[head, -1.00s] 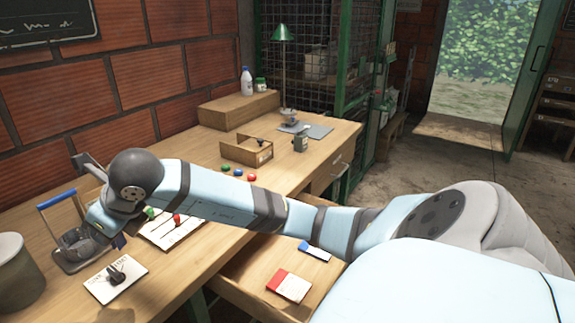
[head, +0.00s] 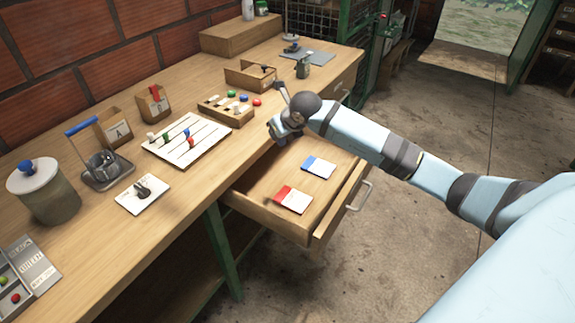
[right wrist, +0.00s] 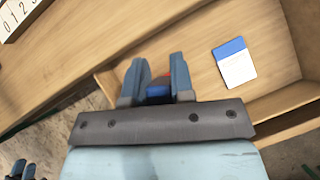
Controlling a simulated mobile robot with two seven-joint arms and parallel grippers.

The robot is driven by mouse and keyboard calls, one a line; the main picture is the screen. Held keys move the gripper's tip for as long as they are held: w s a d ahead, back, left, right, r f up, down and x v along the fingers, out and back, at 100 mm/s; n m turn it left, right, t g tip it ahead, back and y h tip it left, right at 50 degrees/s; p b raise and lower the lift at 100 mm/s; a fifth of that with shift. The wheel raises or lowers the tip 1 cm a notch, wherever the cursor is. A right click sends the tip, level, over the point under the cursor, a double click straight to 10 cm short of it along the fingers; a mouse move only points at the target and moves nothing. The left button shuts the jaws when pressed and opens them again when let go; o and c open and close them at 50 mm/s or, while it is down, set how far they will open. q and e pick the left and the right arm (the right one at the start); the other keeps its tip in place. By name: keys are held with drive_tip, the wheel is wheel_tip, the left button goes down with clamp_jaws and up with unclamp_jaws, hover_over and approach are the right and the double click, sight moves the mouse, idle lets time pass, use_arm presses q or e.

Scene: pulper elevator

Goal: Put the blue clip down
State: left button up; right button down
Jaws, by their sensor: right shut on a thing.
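My right gripper (head: 283,134) is over the back left part of an open drawer (head: 262,208), beside the bench edge. In the right wrist view its two fingers (right wrist: 158,82) are shut on a small blue thing, the blue clip (right wrist: 158,92), mostly hidden by the gripper's body. In the head view the clip is hard to make out. In the drawer lie a blue-and-white card (head: 319,167) and a red-and-white card (head: 293,200). The blue-and-white card also shows in the right wrist view (right wrist: 235,64).
On the bench stand a striped board (head: 187,139) with coloured pieces, a wooden block (head: 226,110) near round coloured knobs, an open wooden box (head: 250,75), a blue-handled holder (head: 102,165) and a lidded pot (head: 45,190).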

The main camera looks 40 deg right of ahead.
drive_tip(key=shift+h, duration=0.3)
drive_tip(key=d+f, duration=0.1)
drive_tip(key=f, duration=0.4)
drive_tip(key=d+f+b, duration=0.1)
drive_tip(key=f, duration=0.4)
drive_tip(key=d+f, duration=0.1)
drive_tip(key=f, duration=0.5)
drive_tip(key=shift+w+d+f, duration=0.1)
drive_tip(key=shift+w+d, duration=0.2)
drive_tip(key=shift+d, duration=0.05)
drive_tip(key=shift+w+f, duration=0.1)
drive_tip(key=shift+f, duration=0.05)
drive_tip(key=w+b, duration=0.1)
drive_tip(key=w, duration=0.3)
drive_tip(key=shift+f, duration=0.55)
drive_tip(key=shift+s, duration=0.1)
drive_tip(key=shift+f+b, duration=0.2)
drive_tip(key=shift+b, duration=0.1)
use_arm(q)
drive_tip(key=shift+d+f, duration=0.1)
drive_tip(key=shift+d, duration=0.15)
use_arm(e)
drive_tip(key=c, duration=1)
unclamp_jaws()
drive_tip(key=shift+r, duration=0.1)
